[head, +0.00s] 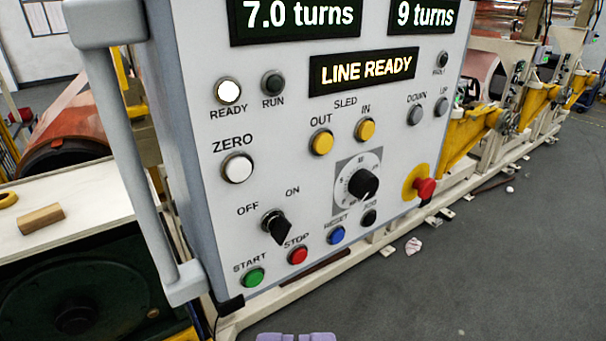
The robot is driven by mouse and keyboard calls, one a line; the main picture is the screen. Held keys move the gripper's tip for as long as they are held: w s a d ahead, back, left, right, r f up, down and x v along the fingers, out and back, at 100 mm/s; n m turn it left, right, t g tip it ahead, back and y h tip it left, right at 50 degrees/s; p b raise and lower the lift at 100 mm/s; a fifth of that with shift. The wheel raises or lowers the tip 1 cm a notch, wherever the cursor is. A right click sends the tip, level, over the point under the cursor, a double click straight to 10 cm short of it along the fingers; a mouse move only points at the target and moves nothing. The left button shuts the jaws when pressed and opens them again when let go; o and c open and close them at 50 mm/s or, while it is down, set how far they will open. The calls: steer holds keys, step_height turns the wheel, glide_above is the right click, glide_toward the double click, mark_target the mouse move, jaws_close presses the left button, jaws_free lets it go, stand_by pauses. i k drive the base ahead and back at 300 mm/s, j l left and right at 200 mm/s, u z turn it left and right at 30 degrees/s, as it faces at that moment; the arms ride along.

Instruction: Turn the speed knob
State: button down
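The speed knob (364,183) is a round black knob on a white dial with a printed scale, set on a grey square at the lower middle right of the control panel (200,120). No label naming it can be read. A purple piece of my gripper (296,337) shows only at the bottom edge of the view, below the panel and well apart from the knob. Most of the gripper is out of view. I cannot tell whether it is open or shut, and nothing is seen in it.
A black OFF/ON switch (276,225) sits left of the knob, and a red emergency button (425,188) on yellow sits right. Blue (336,234) and black (369,217) buttons lie just below. A grey handle (130,150) stands out at the panel's left. Floor at right is mostly clear.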

mark_target(364, 184)
steer(key=l, duration=0.75)
steer(key=i+l, duration=0.15)
steer(key=l, duration=0.6)
